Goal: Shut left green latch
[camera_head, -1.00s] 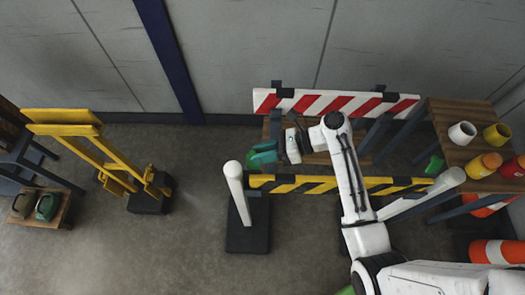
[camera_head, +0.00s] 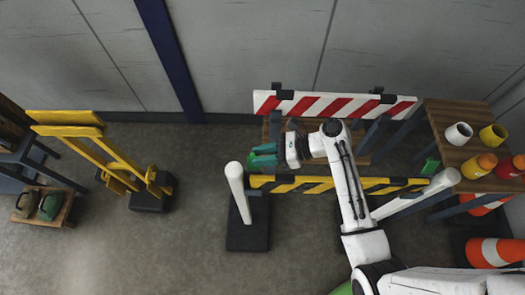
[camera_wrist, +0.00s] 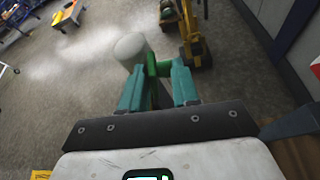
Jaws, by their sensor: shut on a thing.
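The left green latch (camera_wrist: 152,66) sits at the top of the white post by the left end of the yellow-and-black bar (camera_head: 335,184). My gripper (camera_wrist: 157,88), with teal fingers, is shut on this latch, one finger on each side of it. In the head view my gripper (camera_head: 264,155) is just above the bar's left end and hides most of the latch. The white post (camera_head: 237,190) stands upright just left of the bar; its top shows beyond the fingers in the wrist view (camera_wrist: 131,47).
Another green latch (camera_head: 431,168) is at the bar's right end. A red-and-white board (camera_head: 335,104) stands behind. A yellow folding barrier (camera_head: 115,155) stands left; floor between is clear.

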